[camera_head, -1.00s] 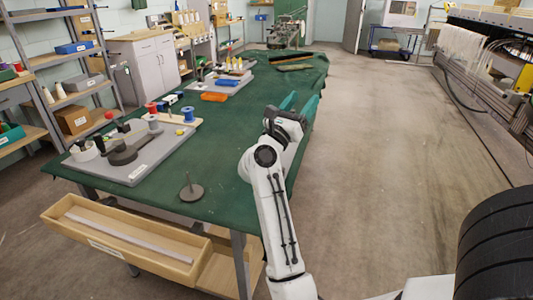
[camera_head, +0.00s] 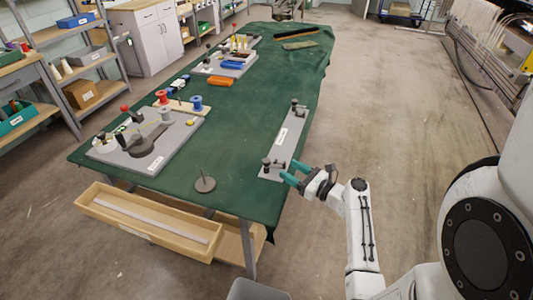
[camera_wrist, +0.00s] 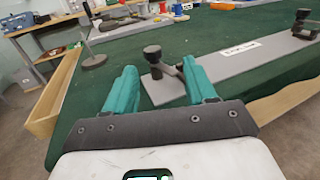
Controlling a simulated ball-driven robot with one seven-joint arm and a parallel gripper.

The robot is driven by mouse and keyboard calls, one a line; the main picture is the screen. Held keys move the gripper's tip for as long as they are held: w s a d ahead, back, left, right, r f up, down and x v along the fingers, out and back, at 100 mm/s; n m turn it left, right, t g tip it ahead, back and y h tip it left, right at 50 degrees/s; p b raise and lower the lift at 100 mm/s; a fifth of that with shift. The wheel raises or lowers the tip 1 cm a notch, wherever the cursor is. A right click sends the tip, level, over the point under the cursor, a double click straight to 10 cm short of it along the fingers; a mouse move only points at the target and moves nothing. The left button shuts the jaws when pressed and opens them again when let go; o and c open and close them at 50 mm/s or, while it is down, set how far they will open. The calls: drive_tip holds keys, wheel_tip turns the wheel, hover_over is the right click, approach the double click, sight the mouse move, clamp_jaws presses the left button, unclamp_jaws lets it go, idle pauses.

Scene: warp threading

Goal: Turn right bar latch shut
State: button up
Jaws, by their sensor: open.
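A long grey plate (camera_head: 287,135) lies near the right edge of the green table and bears a dark knobbed latch at each end. The near latch (camera_head: 271,164) also shows in the wrist view (camera_wrist: 153,54), with a round black knob on a post; its side arm is partly hidden by my right finger. The far latch (camera_head: 297,105) is at upper right in the wrist view (camera_wrist: 303,18). My gripper (camera_head: 293,173), with teal fingers, is open and empty beside the near latch. In the wrist view the near latch appears between and beyond the fingertips (camera_wrist: 160,72). I cannot tell whether either latch is shut.
A disc with an upright pin (camera_head: 205,184) stands left of the plate. A grey board with spools and fittings (camera_head: 150,150) is further left. A wooden tray (camera_head: 150,225) hangs at the table's front. The floor to the right is clear.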

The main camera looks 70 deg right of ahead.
sight(266, 160)
drive_tip(key=shift+y, duration=0.4)
drive_tip(key=x, duration=0.6)
drive_tip(key=a+x, duration=0.1)
drive_tip(key=x, duration=0.3)
drive_tip(key=shift+w+f+p, duration=0.15)
drive_tip(key=shift+f+p, duration=0.1)
drive_tip(key=shift+p, duration=0.1)
drive_tip(key=shift+c, duration=0.2)
